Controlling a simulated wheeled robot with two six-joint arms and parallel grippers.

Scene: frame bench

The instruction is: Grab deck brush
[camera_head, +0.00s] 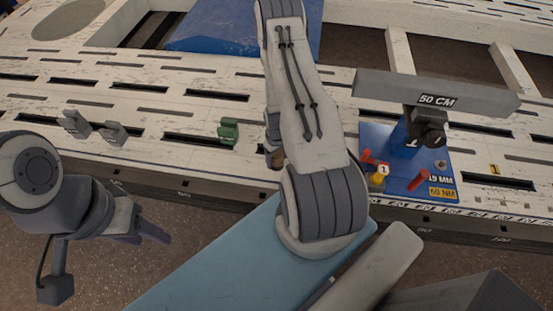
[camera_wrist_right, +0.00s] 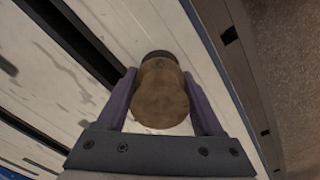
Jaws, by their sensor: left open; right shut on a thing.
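In the right wrist view a brown, wood-like rounded piece with a dark far end, which I take to be the deck brush (camera_wrist_right: 163,95), sits between the purple fingers of my right gripper (camera_wrist_right: 163,104). The gripper is shut on it, above the pale slotted bench top. Its bristles cannot be made out. My left gripper (camera_head: 145,230) is open and empty, in front of the bench edge at the left.
The slotted bench (camera_head: 190,145) carries grey clamps (camera_head: 95,128), a green block (camera_head: 229,131) and a blue plate (camera_head: 405,180) with red and yellow pieces. A grey bar marked 50 CM (camera_head: 435,95) stands over the plate. A blue panel (camera_head: 210,265) lies in front.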

